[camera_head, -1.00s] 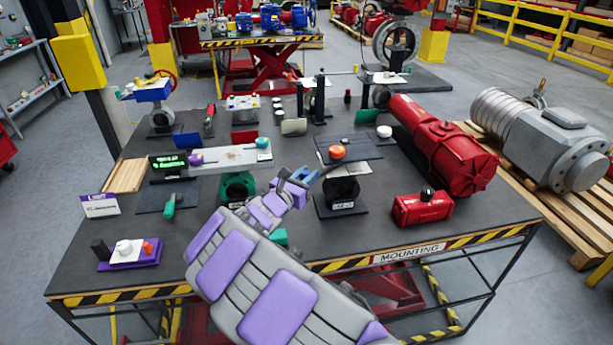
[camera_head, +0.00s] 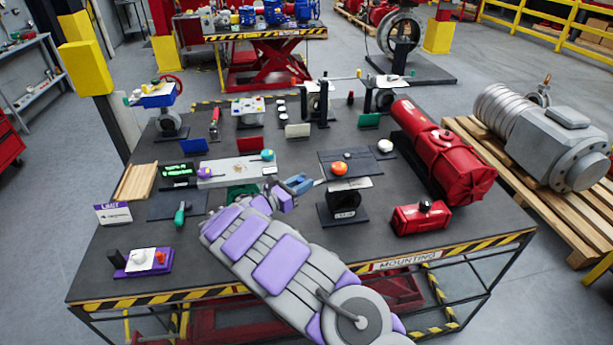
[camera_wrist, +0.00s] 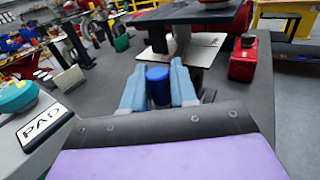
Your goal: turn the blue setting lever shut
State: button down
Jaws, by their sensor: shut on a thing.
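The blue setting lever shows in the wrist view as a short blue cylindrical piece (camera_wrist: 158,86) between my two light-blue fingers. My gripper (camera_wrist: 158,92) is shut on it, with one finger against each side. In the head view my gripper (camera_head: 300,184) is just left of the dark valve body (camera_head: 343,203), below a dark plate with an orange knob (camera_head: 339,168). The lever cannot be told apart from the fingers there, and its mounting is hidden.
A red actuator cylinder (camera_head: 440,160) and a small red box (camera_head: 420,217) stand to the right. A green-handled piece (camera_head: 180,213) and a purple base with a white knob (camera_head: 141,261) are at left. The dark plate stands close beyond my fingers.

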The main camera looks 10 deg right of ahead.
jog(key=shift+w+a+p, duration=0.25)
jog(key=shift+w+a, duration=0.15)
jog(key=shift+w, duration=0.25)
jog(key=shift+w+a+p, duration=0.25)
jog(key=shift+w+a, duration=0.15)
jog(key=shift+w, duration=0.2)
jog(key=c, duration=1.2)
grip_release()
jog(key=shift+c, duration=0.2)
jog(key=shift+o, duration=1.1)
jog(key=shift+a, duration=0.45)
